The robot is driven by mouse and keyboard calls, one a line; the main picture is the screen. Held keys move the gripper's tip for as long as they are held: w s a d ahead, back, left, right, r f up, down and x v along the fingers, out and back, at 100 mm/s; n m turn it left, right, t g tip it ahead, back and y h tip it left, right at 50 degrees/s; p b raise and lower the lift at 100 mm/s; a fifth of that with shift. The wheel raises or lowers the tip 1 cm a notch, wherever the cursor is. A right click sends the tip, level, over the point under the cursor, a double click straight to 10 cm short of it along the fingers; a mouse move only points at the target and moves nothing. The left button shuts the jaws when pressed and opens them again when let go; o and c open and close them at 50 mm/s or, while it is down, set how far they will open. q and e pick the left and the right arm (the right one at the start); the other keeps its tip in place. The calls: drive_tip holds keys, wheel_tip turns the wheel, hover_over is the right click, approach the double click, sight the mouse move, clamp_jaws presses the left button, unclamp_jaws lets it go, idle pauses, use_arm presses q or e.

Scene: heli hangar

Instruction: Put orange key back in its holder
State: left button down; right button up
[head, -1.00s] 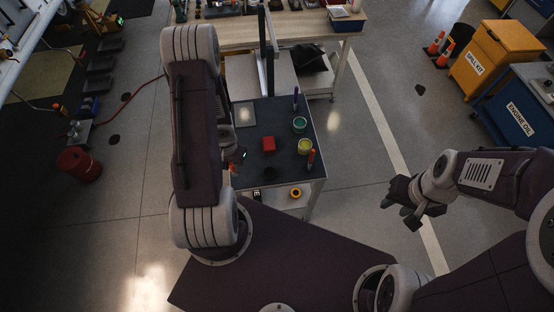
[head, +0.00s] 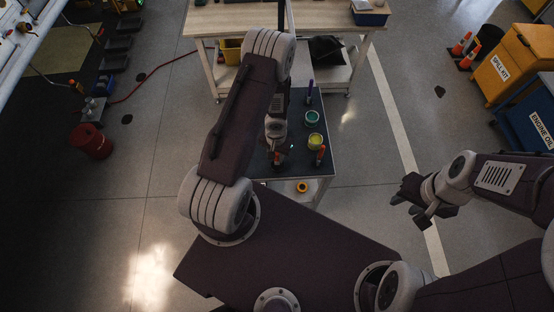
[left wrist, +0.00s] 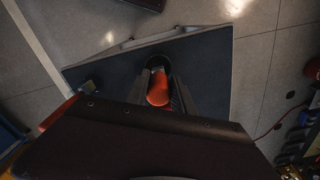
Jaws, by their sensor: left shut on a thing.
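My left gripper (head: 277,152) is over the near part of the dark-topped cart (head: 318,170). In the left wrist view its fingers (left wrist: 157,92) are shut on the orange key (left wrist: 158,90), which shows as an orange cylinder. A small bit of orange (head: 277,158) shows at the gripper in the head view. A dark round holder (left wrist: 157,62) shows at the far end of the key; I cannot tell whether the key's end is inside it or above it. My right gripper (head: 424,203) is open and empty, over the floor away from the cart.
On the cart's right side stand a teal cup (head: 312,117), a yellow cup (head: 315,141), an orange-handled tool (head: 321,155) and a purple tool (head: 310,90). A yellow ring (head: 302,186) lies on the lower shelf. A workbench (head: 215,20) stands behind.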

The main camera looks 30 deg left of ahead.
sight(277, 160)
use_arm(q)
drive_tip(key=shift+d, duration=0.15)
drive_tip(key=shift+f+b, duration=0.3)
drive_tip(key=shift+f, duration=0.05)
wheel_tip(277, 160, down, 4)
drive_tip(key=b, duration=0.4)
drive_tip(key=shift+w, duration=0.15)
drive_tip(key=shift+r, duration=0.25)
drive_tip(key=c, duration=1.1)
unclamp_jaws()
drive_tip(key=shift+f, duration=0.1)
drive_tip(key=shift+r+p, duration=0.4)
drive_tip(key=shift+p, duration=0.1)
wheel_tip(277, 160, up, 12)
drive_tip(key=p, duration=1.1)
drive_tip(key=shift+f, duration=0.25)
